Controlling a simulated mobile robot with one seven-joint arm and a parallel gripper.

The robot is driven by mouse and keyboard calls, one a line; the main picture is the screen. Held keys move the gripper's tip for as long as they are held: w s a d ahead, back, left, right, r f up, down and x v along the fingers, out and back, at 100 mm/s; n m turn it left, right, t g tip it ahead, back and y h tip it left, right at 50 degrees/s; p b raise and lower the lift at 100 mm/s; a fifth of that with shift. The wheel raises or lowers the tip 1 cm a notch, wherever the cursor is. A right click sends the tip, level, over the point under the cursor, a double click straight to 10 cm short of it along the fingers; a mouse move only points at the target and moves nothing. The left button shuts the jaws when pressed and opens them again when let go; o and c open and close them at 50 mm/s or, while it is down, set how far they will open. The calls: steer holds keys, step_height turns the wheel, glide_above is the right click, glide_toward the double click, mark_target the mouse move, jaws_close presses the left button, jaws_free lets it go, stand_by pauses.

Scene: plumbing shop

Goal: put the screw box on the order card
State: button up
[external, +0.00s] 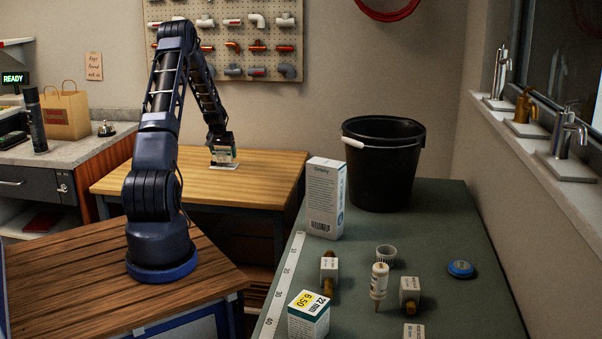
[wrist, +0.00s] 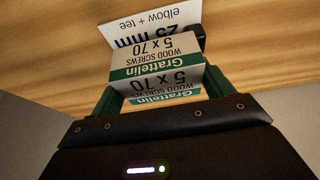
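The screw box (wrist: 158,65) is white and green with "Grattelin wood screws 5 x 70" on it. In the wrist view it sits between the green fingers of my gripper (wrist: 160,88), which appear closed on its sides. The order card (wrist: 155,28) is white, reads "25 mm elbow + tee", and shows just beyond the box. In the external view my gripper (external: 220,140) points down over the far wooden table, with the box low over the card (external: 224,166). I cannot tell whether the box touches the card.
The wooden table (external: 130,180) around the card is clear. The green bench (external: 440,235) at the right holds a black bucket (external: 384,165), a tall white carton (external: 325,200), and several small boxes and fittings. A pegboard (external: 228,75) with pipe fittings hangs behind.

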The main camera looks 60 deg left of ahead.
steer(key=o, duration=0.4)
steer(key=v, duration=1.3)
steer(key=shift+r, duration=0.15)
steer(key=shift+w+a, duration=0.1)
